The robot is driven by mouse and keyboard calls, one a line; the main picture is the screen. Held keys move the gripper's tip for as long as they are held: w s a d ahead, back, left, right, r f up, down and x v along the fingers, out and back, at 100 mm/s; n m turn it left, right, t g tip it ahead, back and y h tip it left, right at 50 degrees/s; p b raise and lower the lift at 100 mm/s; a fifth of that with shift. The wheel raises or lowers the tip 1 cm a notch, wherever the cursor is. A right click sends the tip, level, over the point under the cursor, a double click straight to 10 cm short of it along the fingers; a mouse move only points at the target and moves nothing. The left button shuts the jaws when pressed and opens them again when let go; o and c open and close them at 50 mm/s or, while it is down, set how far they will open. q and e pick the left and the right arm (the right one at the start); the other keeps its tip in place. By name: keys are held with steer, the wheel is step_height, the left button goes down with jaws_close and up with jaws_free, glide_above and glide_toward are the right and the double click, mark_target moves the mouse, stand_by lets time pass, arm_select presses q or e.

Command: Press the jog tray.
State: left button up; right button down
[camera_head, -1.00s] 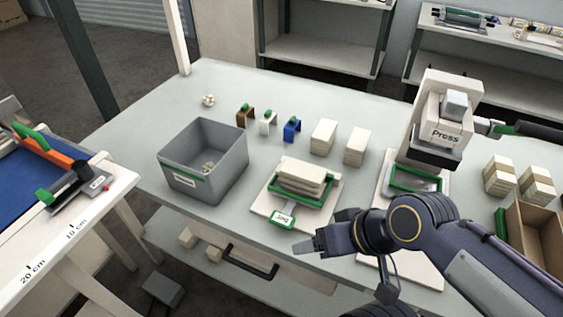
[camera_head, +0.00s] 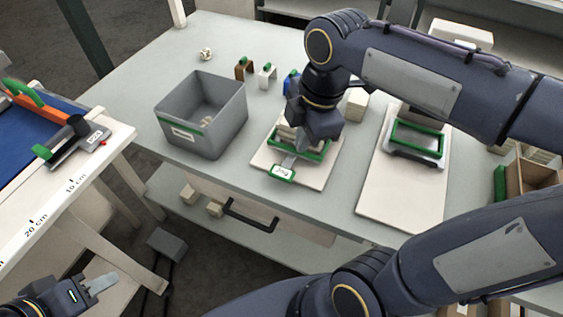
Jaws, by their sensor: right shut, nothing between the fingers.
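The jog tray (camera_head: 258,145) is a green-edged tray on a white board, with a green-framed Jog label (camera_head: 281,173) at its front. A stack of cream sheets (camera_head: 284,131) lies in it, partly hidden by my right gripper. My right gripper (camera_head: 289,161) is shut and empty, pointing down over the front part of the tray. Whether its fingertips touch the tray, I cannot tell. My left gripper (camera_head: 101,284) is low at the bottom left, away from the table; its finger gap is not clear.
A grey bin (camera_head: 222,136) stands left of the tray. A brown block (camera_head: 244,69) and a white block (camera_head: 267,76) stand behind. A green-framed press bed (camera_head: 417,139) lies to the right on a white board (camera_head: 395,195). A cardboard box (camera_head: 535,178) is further right.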

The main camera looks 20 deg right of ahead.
mark_target(281, 171)
steer(key=w+n, duration=0.1)
steer(key=n, duration=0.2)
steer(key=w+a+n+g+h, duration=0.1)
steer(key=w+n, duration=0.1)
steer(key=w+a+r+n, duration=0.1)
steer(key=w+n, duration=0.1)
steer(key=n, duration=0.1)
steer(key=shift+w+n, duration=0.15)
steer(key=shift+n, duration=0.15)
step_height(281, 171, down, 14)
steer(key=shift+b, duration=0.65)
